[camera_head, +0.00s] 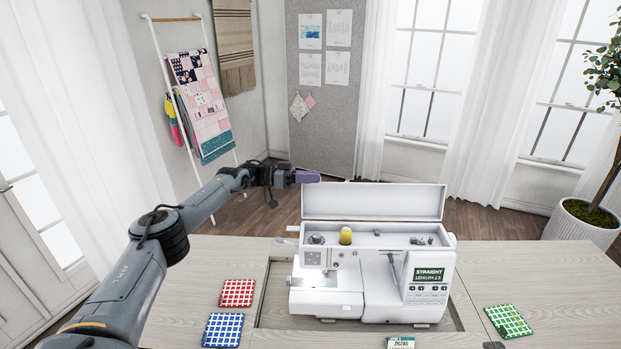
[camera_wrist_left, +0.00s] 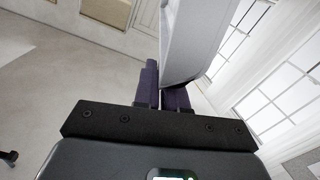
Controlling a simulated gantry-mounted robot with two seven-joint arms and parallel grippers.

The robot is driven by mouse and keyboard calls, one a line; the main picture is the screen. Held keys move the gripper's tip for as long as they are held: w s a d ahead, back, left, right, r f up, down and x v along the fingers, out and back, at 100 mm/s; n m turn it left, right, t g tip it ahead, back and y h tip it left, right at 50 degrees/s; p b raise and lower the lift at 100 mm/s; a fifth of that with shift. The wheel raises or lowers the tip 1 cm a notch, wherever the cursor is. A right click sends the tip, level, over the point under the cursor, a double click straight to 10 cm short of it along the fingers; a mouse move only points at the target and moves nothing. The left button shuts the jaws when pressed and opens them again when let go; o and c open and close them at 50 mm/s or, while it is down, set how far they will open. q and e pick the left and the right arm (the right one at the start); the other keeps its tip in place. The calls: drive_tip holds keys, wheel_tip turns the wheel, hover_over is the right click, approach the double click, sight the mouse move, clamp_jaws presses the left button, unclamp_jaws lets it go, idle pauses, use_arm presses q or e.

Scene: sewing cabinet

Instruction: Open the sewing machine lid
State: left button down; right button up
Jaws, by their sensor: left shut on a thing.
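The white sewing machine (camera_head: 378,279) sits in the cutout of the wooden table in the head view. Its lid (camera_head: 372,202) stands raised at the back, its inner side facing the camera, and the top compartment with a yellow spool (camera_head: 346,236) is exposed. My left gripper (camera_head: 308,177) is at the lid's upper left corner. In the left wrist view the purple fingers (camera_wrist_left: 163,97) are shut on the edge of the light grey lid (camera_wrist_left: 190,40). Part of the lid edge is hidden between the fingers. My right gripper is not in view.
Red (camera_head: 237,293), blue (camera_head: 222,330) and green (camera_head: 508,321) checked cloth squares lie on the table (camera_head: 190,270) to either side of the machine. A small teal-and-white packet (camera_head: 401,343) lies at the front. A potted plant (camera_head: 580,223) stands at the right.

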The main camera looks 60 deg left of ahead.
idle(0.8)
use_arm(q)
drive_tip(key=s+d+m, duration=0.1)
drive_tip(key=s+d+m+p, duration=0.1)
drive_tip(key=shift+d+r+m, duration=0.15)
drive_tip(key=shift+d+m, duration=0.15)
drive_tip(key=c, duration=1.3)
unclamp_jaws()
drive_tip(key=shift+a, duration=0.1)
drive_tip(key=shift+b+v, duration=0.4)
drive_tip(key=shift+v, duration=4.9)
